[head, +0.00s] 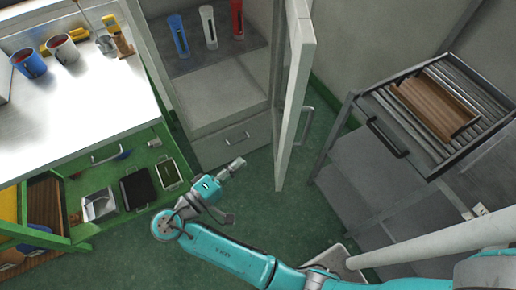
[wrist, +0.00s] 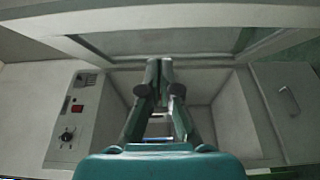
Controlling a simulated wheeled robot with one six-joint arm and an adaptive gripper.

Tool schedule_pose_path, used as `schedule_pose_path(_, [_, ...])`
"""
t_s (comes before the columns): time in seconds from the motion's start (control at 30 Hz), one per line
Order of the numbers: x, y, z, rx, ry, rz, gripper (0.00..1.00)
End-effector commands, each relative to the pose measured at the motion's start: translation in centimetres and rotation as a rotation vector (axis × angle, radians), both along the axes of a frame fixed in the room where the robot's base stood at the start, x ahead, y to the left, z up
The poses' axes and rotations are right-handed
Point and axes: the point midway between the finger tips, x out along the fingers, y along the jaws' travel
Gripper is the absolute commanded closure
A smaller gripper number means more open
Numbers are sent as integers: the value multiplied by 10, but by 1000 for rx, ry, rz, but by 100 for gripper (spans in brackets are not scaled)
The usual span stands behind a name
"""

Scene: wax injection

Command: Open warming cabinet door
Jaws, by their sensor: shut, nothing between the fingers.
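The warming cabinet (head: 222,95) stands at the top middle of the head view. Its door (head: 298,85) is a white frame seen nearly edge-on, swung wide out from the cabinet's right side. A bar handle (head: 306,124) shows on the door's right side. Blue, white and red tubes stand on the shelf inside. My gripper (head: 238,163) is in front of the cabinet's lower drawer, left of the door and apart from its handle. In the wrist view my gripper (wrist: 159,68) is shut and empty, its fingertips together below a framed pane (wrist: 160,43).
A white worktop (head: 75,100) with cups is at the left, with trays (head: 137,188) on a green shelf below. A grey rack (head: 430,115) with a brown tray stands at the right. Green floor (head: 265,205) is clear between them. The wrist view shows a control panel (wrist: 72,120) with a knob.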

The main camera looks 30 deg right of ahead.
Motion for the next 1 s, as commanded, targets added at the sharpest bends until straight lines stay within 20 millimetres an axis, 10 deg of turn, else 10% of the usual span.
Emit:
schedule_pose_path(0.6, [23,-101,-1,2,4,-4,100])
schedule_pose_path(1.0, [9,-127,-1,3,3,-1,100])
